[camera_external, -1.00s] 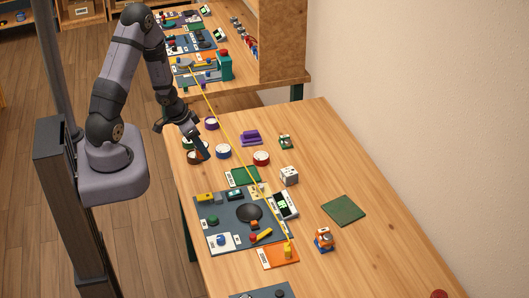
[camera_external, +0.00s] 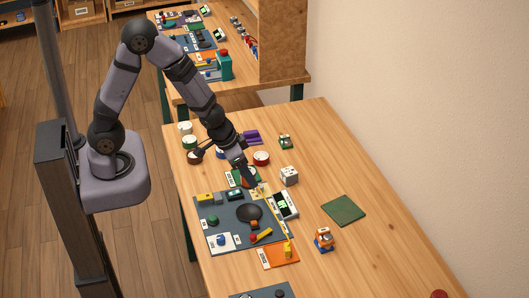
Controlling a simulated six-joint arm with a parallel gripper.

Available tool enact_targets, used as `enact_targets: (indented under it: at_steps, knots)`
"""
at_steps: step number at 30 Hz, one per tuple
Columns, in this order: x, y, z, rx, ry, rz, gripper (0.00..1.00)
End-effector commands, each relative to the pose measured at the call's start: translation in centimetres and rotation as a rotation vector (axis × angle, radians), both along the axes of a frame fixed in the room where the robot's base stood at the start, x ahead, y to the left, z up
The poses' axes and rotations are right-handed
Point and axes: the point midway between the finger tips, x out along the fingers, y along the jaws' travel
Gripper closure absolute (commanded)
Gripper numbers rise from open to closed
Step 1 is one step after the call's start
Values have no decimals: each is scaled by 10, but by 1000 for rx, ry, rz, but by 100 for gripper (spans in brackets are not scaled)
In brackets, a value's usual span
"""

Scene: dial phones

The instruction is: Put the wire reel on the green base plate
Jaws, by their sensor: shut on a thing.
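Several round, drum-shaped reels stand at the far left of the near table: a white one (camera_external: 184,127), a green one (camera_external: 190,142) and a brown one (camera_external: 195,157). A red-rimmed one (camera_external: 261,158) stands to their right. My gripper (camera_external: 248,183) points down just above the small green plate with a white label (camera_external: 232,181), behind the grey board. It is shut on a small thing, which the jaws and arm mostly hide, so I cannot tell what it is. A larger bare green square plate (camera_external: 343,211) lies to the right.
A grey board (camera_external: 209,232) with a black dish and small parts lies in front of my gripper. A white dotted cube (camera_external: 289,175), a small display (camera_external: 285,206), an orange plate (camera_external: 270,257) and an orange-blue figure (camera_external: 324,240) stand nearby. The right side is mostly clear.

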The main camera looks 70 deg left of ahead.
Motion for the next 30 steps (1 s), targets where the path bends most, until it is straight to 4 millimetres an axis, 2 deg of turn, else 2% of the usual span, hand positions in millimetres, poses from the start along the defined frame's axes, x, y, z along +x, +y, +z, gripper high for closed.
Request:
enact_targets:
  at_steps: [1,3,7,21,30]
  knots:
    - [8,-16,0,-1,-10,-7,88]
    - [22,-29,1,0,-16,5,88]
    - [51,-38,1,2,-18,36,88]
    - [168,-34,-12,-15,-6,131,88]
    - [227,-32,-25,-19,-4,166,88]
